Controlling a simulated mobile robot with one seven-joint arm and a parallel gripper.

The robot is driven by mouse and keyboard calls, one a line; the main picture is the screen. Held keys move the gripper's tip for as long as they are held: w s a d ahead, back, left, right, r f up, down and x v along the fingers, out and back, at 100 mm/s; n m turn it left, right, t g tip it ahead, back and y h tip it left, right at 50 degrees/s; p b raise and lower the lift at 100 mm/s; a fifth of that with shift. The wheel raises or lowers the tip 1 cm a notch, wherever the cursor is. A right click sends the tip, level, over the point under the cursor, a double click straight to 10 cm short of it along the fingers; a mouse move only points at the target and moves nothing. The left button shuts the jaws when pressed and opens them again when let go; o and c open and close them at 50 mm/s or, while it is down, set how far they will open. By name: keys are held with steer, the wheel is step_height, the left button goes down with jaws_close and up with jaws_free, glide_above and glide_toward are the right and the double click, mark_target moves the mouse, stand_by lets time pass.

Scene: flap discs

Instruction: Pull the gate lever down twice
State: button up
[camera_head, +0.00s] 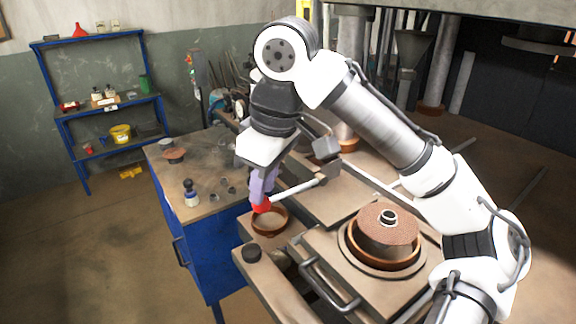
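The gate lever (298,188) is a pale grey bar. It slopes down slightly to the left from a grey pivot area and has a red end (262,206). My gripper (263,190) points down with its purple fingers right at the red end, above a brown-rimmed bowl (270,222) of grey material. The fingers look close together and overlap the lever's end in this view. I cannot tell whether they are closed on it or only beside it.
A round brown flap disc (388,222) sits in a ring-shaped mould on the machine at right. A blue workbench (215,250) with small bottles and cups stands at left. Blue shelves (110,105) stand behind. Open floor lies at lower left.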

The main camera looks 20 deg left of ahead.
mark_target(267, 198)
steer(key=shift+r, duration=2.55)
steer(key=shift+f, duration=0.1)
steer(key=shift+f+b, duration=2.8)
steer(key=shift+f, duration=2.25)
steer(key=shift+r, duration=0.15)
step_height(267, 198, up, 5)
steer(key=p, duration=0.5)
steer(key=shift+r, duration=2.5)
